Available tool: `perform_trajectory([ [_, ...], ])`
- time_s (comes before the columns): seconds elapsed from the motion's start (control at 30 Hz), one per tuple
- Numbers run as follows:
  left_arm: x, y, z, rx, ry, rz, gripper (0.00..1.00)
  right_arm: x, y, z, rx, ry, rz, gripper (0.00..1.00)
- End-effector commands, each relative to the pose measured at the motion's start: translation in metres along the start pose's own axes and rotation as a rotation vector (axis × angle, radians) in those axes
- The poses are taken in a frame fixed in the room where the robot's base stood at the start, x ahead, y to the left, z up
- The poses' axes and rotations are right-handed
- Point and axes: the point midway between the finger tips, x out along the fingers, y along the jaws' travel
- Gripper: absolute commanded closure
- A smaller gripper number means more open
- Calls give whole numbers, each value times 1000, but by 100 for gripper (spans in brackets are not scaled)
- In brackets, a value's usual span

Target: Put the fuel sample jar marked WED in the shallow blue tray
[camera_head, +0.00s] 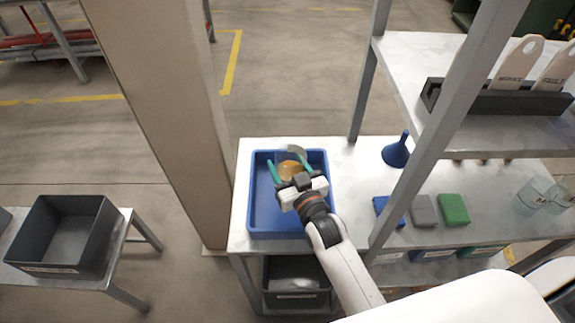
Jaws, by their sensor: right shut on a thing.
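The shallow blue tray (252,205) is on the left end of the white-topped table. My right gripper (290,168) is over the tray's far half, its green fingers shut on a fuel sample jar (290,171). The jar has amber contents and a pale, clear-looking rim; its marking cannot be read here. The jar lies within the tray's outline in this view, but I cannot tell whether it touches the tray floor. The rest of the visible tray floor is bare. My left gripper is not in view.
Clear glass jars (542,196) stand at the table's right. A blue funnel (397,153), a grey block (423,211) and a green block (453,209) lie between. A shelf post (425,150) rises right of my arm. A beige column (165,110) stands left.

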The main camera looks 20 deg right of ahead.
Motion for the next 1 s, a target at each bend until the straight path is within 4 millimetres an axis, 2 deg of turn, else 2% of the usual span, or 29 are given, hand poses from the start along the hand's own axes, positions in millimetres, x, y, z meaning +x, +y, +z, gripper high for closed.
perform_trajectory([
  [0.77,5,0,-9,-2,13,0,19,0,0,-13,0,-4,0,72],
  [0.8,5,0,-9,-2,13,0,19,0,0,-14,0,-1,0,36],
  [0.9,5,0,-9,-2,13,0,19,0,0,-14,0,-1,0,19],
  [1.0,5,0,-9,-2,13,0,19,0,0,-14,0,-1,0,19],
])
